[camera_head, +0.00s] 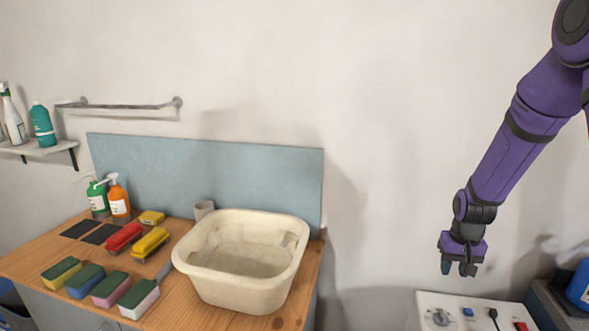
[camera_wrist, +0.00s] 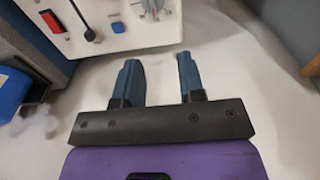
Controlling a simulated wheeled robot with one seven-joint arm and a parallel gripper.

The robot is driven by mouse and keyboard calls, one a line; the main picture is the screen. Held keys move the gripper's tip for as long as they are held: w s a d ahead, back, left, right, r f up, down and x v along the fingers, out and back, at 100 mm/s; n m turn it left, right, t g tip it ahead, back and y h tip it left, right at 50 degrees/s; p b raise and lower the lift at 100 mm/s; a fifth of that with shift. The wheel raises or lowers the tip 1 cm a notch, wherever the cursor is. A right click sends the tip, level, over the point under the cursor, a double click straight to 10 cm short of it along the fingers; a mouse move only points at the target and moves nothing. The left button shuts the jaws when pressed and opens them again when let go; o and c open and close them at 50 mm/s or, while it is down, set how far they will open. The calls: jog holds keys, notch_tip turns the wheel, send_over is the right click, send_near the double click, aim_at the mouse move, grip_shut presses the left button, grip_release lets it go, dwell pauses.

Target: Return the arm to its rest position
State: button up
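My purple arm hangs down from the upper right in the head view. My gripper (camera_head: 458,267) points down beside the wall, above and near the left part of a white panel box. In the wrist view my gripper (camera_wrist: 160,80) shows two dark blue-grey fingers standing apart with nothing between them. It is open and empty.
The white panel box (camera_head: 465,307) carries a knob, a black plug and a red switch. A wooden counter (camera_head: 215,318) at left holds a cream basin (camera_head: 245,287), several sponges, brushes and spray bottles. A blue container (camera_head: 580,287) is at far right. Clear wall separates counter and arm.

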jog(key=s+a+r+t, duration=0.1)
jog(key=s+a+r, duration=0.15)
jog(key=r, duration=0.45)
jog(key=s+a+r+n+t, duration=0.1)
jog(key=s+a+r, duration=0.1)
jog(key=s+r, duration=0.3)
jog(key=s+a+r, duration=0.2)
jog(key=r, duration=0.6)
jog(key=s+a+r+n+t, duration=0.1)
jog(key=s+r, duration=0.3)
jog(key=s, duration=0.4)
jog(key=s+a+r+t, duration=0.1)
jog(key=s+a+r, duration=0.3)
jog(key=s, duration=0.4)
jog(key=shift+r+n+t, duration=0.3)
jog(key=shift+r+n, duration=0.1)
jog(key=shift+r, duration=0.1)
